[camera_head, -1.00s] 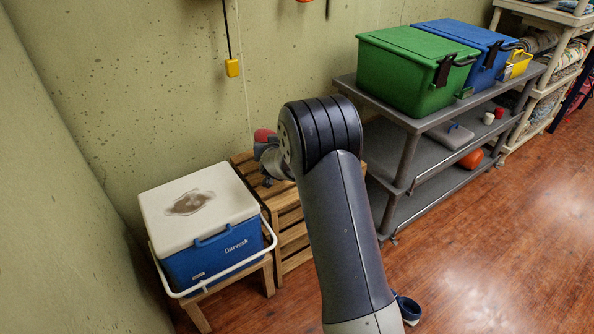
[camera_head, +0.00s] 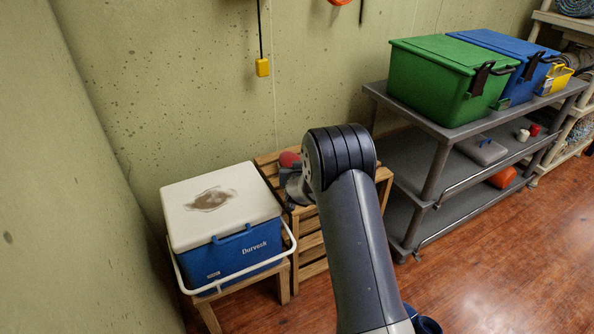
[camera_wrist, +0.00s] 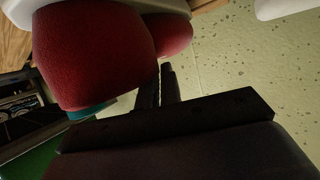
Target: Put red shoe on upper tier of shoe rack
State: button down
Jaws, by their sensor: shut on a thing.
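The red shoe (camera_head: 289,159) shows as a small rounded patch at the upper tier of the wooden slatted shoe rack (camera_head: 312,248) in the head view. In the wrist view the red shoe (camera_wrist: 95,50) is large at the upper left, with a pale sole along the top. My gripper (camera_head: 296,185) is shut on the shoe, just left of my arm's big joint. Its dark fingers (camera_wrist: 158,88) show beside the shoe in the wrist view. My arm covers much of the rack, and I cannot tell whether the shoe touches the tier.
A blue cooler (camera_head: 238,257) with a white lid (camera_head: 215,200) stands left, close to the rack. A grey shelf cart (camera_head: 420,117) stands right, holding a green bin (camera_head: 440,82) and a blue bin (camera_head: 515,65). The wall (camera_head: 130,100) is close behind. Wooden floor (camera_head: 500,270) is clear at lower right.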

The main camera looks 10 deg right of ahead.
jog(key=shift+f, duration=0.15)
jog(key=c, duration=1.6)
grip_release()
jog(key=shift+r, duration=0.2)
jog(key=p+v, duration=0.1)
jog(key=v, duration=1.1)
jog(key=shift+f, duration=0.1)
